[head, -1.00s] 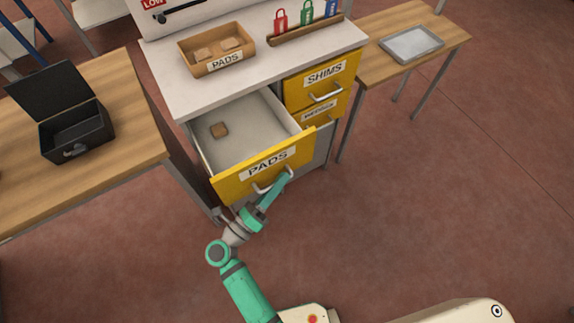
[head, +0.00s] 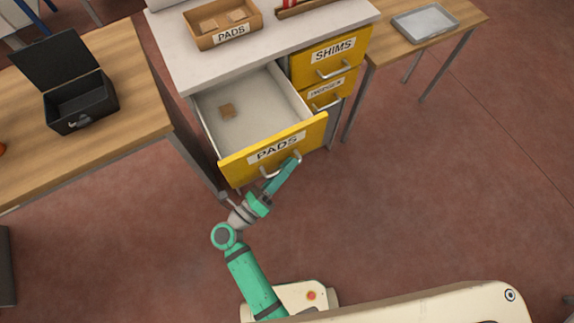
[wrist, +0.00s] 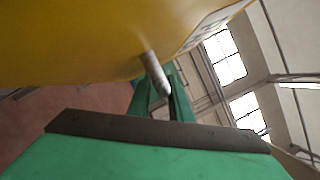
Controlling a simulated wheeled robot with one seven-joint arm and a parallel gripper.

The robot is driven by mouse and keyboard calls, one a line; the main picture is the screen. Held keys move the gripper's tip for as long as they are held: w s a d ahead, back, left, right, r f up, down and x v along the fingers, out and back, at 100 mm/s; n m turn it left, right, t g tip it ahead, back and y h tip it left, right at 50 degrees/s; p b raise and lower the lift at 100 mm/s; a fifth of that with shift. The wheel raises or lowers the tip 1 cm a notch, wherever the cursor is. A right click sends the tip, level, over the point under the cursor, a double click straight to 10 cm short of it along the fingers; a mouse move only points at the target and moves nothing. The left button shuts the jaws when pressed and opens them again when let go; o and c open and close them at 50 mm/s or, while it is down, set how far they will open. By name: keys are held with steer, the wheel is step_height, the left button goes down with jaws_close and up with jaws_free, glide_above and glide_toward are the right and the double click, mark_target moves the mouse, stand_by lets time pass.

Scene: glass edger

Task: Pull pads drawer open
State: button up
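The pads drawer (head: 262,157) is a yellow-fronted drawer labelled PADS, standing well out of the cabinet, with its pale inside showing. The drawer's yellow face (wrist: 75,40) fills the upper left there. The exact finger contact is partly hidden.
Shut drawers labelled SHIMS (head: 335,52) and another below it (head: 328,93) are to the right. An open tray of pads (head: 222,38) sits on the cabinet top. A wooden table with a black box (head: 82,105) stands left, a table with a metal tray (head: 425,22) right. Floor in front is clear.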

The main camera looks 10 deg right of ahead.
steer(key=v, duration=1)
steer(key=shift+s+a, duration=0.2)
steer(key=shift+a, duration=0.15)
steer(key=shift+d, duration=0.1)
steer(key=s+d+r+n+t+y, duration=0.1)
steer(key=s+r+n+t+y, duration=0.3)
steer(key=n, duration=0.6)
steer(key=s+r+n+t+y, duration=0.2)
steer(key=r+n+t+y, duration=0.25)
steer(key=n, duration=0.45)
steer(key=s+d+f+n+g+y, duration=0.2)
steer(key=s+f+n+g+y, duration=0.2)
steer(key=n, duration=1.1)
steer(key=s+g+y, duration=0.2)
steer(key=s+y, duration=0.1)
steer(key=s, duration=0.1)
steer(key=shift+s, duration=0.35)
